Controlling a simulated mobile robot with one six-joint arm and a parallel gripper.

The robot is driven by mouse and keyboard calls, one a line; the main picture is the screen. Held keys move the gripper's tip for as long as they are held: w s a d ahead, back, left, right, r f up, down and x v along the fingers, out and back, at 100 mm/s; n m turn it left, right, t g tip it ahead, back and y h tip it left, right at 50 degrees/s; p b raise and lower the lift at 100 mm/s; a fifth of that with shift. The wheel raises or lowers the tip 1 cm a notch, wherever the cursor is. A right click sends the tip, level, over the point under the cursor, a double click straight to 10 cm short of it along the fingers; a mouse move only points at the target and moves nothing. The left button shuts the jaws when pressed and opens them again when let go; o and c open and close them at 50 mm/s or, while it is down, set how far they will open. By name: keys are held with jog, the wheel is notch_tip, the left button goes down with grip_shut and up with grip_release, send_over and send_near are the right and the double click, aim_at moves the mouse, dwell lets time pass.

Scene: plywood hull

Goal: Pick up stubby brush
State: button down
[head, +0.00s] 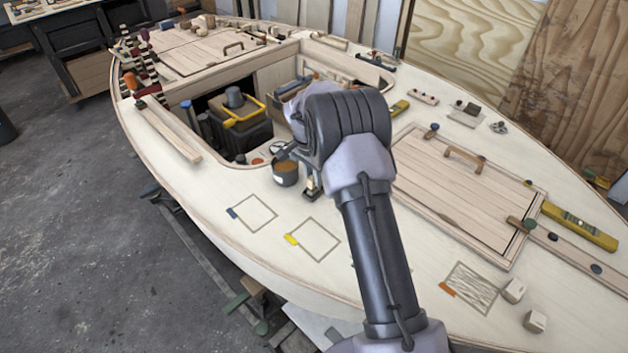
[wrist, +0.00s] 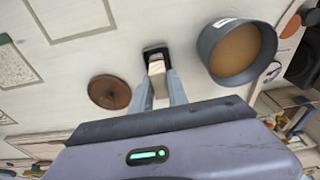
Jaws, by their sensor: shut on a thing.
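The stubby brush (wrist: 156,66) shows in the wrist view as a short pale block with a black end, between the fingertips. My gripper (wrist: 157,84) is shut on its pale part. In the head view the brush (head: 312,190) is a small dark and pale shape below my wrist, just right of the grey pot. My arm hides most of the gripper there. I cannot tell whether the brush's black end touches the deck.
A grey pot with tan contents (wrist: 237,55) stands close right of the brush in the wrist view, and a brown disc (wrist: 109,92) lies left. In the head view, an open hatch holds a dark bin with a yellow handle (head: 243,116). Marked outlines (head: 314,240) lie on clear deck.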

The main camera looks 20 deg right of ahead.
notch_tip(320, 180, up, 4)
jog(key=shift+p, duration=0.9)
jog(key=s+a+p, duration=0.1)
jog(key=s+a, duration=0.2)
jog(key=s, duration=1.2)
jog(key=shift+s+a+r, duration=0.2)
jog(key=shift+s+r, duration=0.15)
jog(key=shift+r, duration=0.05)
